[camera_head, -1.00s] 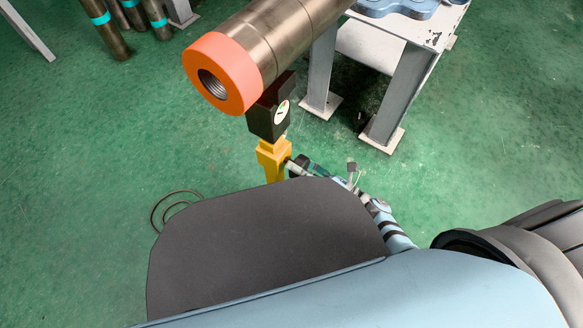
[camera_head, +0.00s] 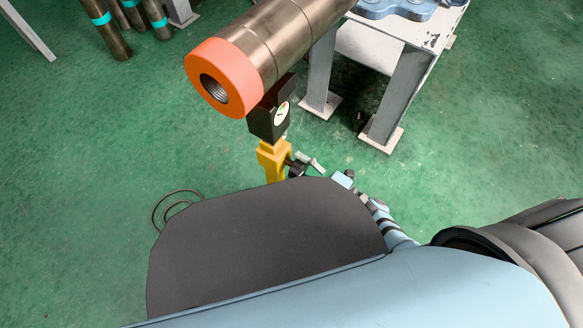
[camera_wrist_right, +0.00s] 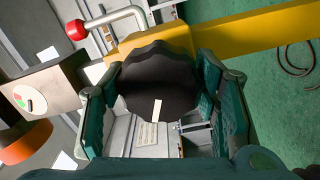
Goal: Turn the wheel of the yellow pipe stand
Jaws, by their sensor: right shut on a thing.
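The yellow pipe stand (camera_head: 273,160) holds up a pipe (camera_head: 285,45) with an orange end collar (camera_head: 222,78). Its wheel (camera_head: 297,166) is a small dark knob on the stand's right side. In the right wrist view the black scalloped wheel (camera_wrist_right: 157,80) sits against the yellow post (camera_wrist_right: 235,35). My right gripper (camera_wrist_right: 160,97) is shut on the wheel, one green finger on each side. In the head view the gripper (camera_head: 310,171) is small and partly hidden by my dark body panel. My left gripper is not in view.
A black block with a round dial (camera_head: 270,112) sits under the pipe. A grey metal table (camera_head: 400,75) stands at the back right. Dark pipes with teal bands (camera_head: 107,22) are at the upper left. A thin cable (camera_head: 170,203) lies on the green floor, otherwise open at left.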

